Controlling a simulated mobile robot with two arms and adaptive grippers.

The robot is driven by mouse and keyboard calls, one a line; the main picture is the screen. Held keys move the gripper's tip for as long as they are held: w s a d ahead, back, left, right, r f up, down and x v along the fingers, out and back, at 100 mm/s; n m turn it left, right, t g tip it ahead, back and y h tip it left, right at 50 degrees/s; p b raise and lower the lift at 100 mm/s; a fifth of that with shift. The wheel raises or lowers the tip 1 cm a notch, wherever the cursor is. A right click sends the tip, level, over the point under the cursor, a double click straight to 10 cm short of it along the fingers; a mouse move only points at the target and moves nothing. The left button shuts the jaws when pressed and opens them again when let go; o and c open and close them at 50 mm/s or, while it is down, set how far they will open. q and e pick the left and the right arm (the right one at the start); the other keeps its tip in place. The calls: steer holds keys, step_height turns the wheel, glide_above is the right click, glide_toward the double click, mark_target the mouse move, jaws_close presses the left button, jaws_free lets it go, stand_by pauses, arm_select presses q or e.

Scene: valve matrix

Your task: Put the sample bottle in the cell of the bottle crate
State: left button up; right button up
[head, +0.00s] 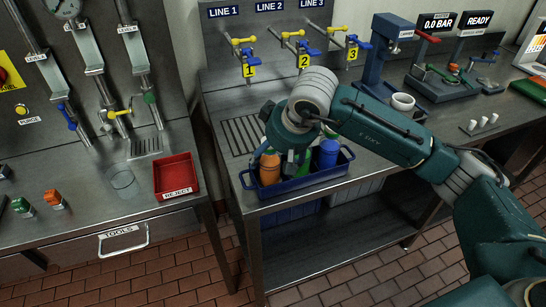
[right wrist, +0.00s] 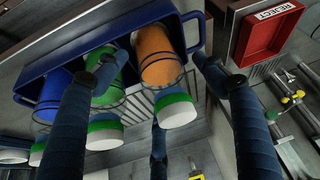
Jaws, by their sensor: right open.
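The blue bottle crate (head: 300,187) stands at the front edge of the middle bench. It holds an orange bottle (head: 269,168), a green bottle (head: 302,163) partly hidden by my gripper, and a blue bottle (head: 328,153). I cannot tell which is the sample bottle. My right gripper (head: 288,146) points down over the crate, open. In the right wrist view, the orange bottle (right wrist: 157,52) shows between its spread fingers (right wrist: 155,64). The green bottle (right wrist: 108,88) is partly behind the left finger, and the blue bottle (right wrist: 53,92) is farther left. My left gripper is not in view.
A red REJECT tray (head: 177,176) lies on the left bench, beside a clear glass (head: 121,178). Valves with yellow and blue handles stand behind the crate. A white cup (head: 402,102) sits under a blue stand (head: 388,48). A grate (head: 243,134) lies left of my gripper.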

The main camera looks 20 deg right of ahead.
steer(key=b+v, duration=0.1)
steer(key=v, duration=1)
steer(key=shift+b, duration=0.4)
